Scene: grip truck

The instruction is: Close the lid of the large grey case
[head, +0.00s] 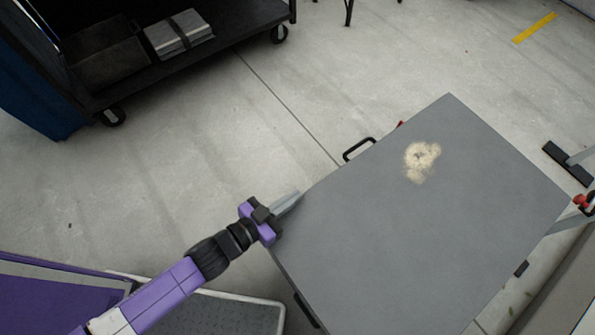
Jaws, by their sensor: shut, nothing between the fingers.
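The large grey case shows mainly as a broad flat grey panel (400,240), which looks like its lid, with a pale worn patch on it. A black handle (358,149) sticks out at its upper left edge, with a small red part close by. I cannot tell how far the lid is open, and the case's inside is hidden. My gripper (296,198) is at the panel's left corner, its fingers shut with nothing between them. The fingertips are close to the panel's edge; I cannot tell whether they touch it.
A dark wheeled cart (185,65) at the upper left carries a black bin (105,60) and a strapped grey box (180,35). Metal legs with a black foot (567,163) and red knobs stand at the right. The concrete floor (290,100) between cart and case is clear.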

